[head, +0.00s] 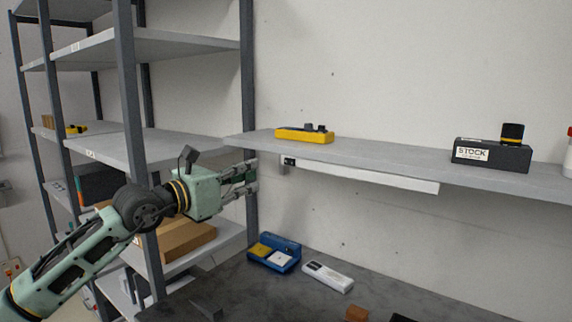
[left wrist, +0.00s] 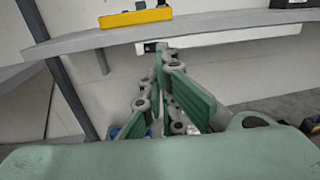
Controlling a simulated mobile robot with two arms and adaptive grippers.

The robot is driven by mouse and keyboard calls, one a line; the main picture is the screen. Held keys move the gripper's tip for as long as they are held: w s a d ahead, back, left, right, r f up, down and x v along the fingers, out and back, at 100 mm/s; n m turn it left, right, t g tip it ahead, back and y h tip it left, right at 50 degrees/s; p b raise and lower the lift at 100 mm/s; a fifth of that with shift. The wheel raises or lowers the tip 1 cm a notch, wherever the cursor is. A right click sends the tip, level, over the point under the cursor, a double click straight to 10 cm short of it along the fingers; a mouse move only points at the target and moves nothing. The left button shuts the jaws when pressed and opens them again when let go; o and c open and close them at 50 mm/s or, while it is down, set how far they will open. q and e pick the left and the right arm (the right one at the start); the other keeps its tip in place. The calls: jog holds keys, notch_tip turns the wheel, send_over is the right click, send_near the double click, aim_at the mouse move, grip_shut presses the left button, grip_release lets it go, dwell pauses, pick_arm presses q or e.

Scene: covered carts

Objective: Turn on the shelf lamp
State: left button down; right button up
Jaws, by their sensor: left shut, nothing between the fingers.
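The shelf lamp (head: 362,176) is a long white bar fixed under the wall shelf. A small dark switch block (head: 289,161) sits at its left end. I see no clear glow from it. My left gripper (head: 252,178) is shut and empty, just left of the switch end and slightly lower, with a gap between them in the head view. In the left wrist view the lamp (left wrist: 235,37) runs right beyond the fingers (left wrist: 167,58). The switch block (left wrist: 150,47) shows close to the fingertips there; I cannot tell the exact distance. My right gripper is not in view.
The wall shelf (head: 385,158) carries a yellow tool (head: 304,135) and a black STOCK box (head: 490,155). A grey rack (head: 130,80) stands left, its post close behind my gripper. A blue bin (head: 274,252) and white box (head: 328,276) lie on the dark worktop (head: 240,290).

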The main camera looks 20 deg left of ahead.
pick_arm(q)
jog(key=p, duration=0.2)
send_near(296, 163)
jog(key=p+x, duration=0.2)
jog(key=x, duration=0.3)
jog(key=shift+r+p, duration=0.2)
jog(key=shift+p, duration=0.1)
jog(key=shift+w+d+f, duration=0.1)
jog(key=shift+w+d, duration=0.2)
jog(key=shift+w, duration=0.15)
pick_arm(e)
jog(key=r, duration=0.1)
jog(key=w+d+r, duration=0.1)
jog(key=r, duration=0.3)
jog(key=shift+w+d+r, duration=0.15)
jog(key=shift+w+r, duration=0.1)
pick_arm(q)
jog(key=shift+f, duration=0.1)
pick_arm(e)
jog(key=shift+f, duration=0.1)
